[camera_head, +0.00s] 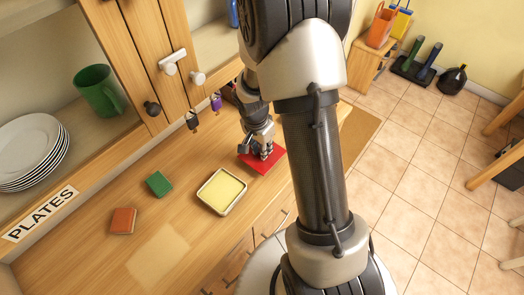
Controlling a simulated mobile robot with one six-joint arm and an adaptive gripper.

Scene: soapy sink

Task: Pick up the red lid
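A flat, square red lid (268,166) lies at the front edge of the wooden counter, or just above it; I cannot tell which. My gripper (262,153) points down right over the red lid, and its fingers hide the lid's middle. The fingers are too small in the picture to tell whether they are open, shut or touching the lid.
A shallow tray (201,199) with a pale yellow inside, a green block (159,183) and a reddish-brown block (123,221) lie left on the counter (85,265). Plates (30,150) and a green mug (99,90) stand in the cupboard. My arm covers the middle right.

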